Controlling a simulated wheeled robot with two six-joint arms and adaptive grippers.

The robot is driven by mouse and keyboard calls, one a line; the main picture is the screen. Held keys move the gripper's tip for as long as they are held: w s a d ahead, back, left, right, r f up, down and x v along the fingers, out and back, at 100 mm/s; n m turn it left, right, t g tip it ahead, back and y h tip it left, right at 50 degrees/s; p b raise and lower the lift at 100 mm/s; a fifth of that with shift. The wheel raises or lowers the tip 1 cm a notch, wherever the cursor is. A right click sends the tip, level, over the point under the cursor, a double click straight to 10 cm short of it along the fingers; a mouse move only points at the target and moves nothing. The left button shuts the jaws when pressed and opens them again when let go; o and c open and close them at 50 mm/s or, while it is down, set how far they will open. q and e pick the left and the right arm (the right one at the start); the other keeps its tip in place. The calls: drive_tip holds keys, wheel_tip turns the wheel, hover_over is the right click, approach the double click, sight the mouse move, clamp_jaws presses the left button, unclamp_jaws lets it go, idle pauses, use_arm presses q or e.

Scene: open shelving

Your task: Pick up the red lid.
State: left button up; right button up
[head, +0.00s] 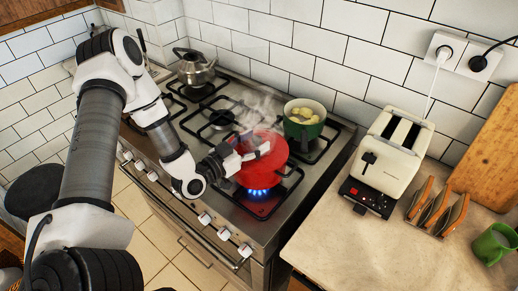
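The red lid (266,150) is on a red pot (255,178) over a lit front burner with blue flame. Steam rises around it. My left arm comes in from the left, and my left gripper (238,152) is at the left part of the lid's top. Its fingers cover part of the lid, and the lid's handle is hard to make out. I cannot tell whether the fingers are closed on it. My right gripper is not in view.
A green pot (304,130) with pale food stands just behind the red pot. A kettle (194,70) is at the back left of the stove (213,103). A toaster (393,155), a rack (437,208) and a green mug (494,243) stand on the right counter (345,232).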

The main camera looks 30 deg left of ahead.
use_arm(q)
drive_tip(key=shift+w, duration=0.65)
drive_tip(key=shift+r, duration=0.1)
drive_tip(key=shift+s+r, duration=0.1)
drive_tip(key=shift+s, duration=0.1)
drive_tip(key=shift+w, duration=0.2)
clamp_jaws()
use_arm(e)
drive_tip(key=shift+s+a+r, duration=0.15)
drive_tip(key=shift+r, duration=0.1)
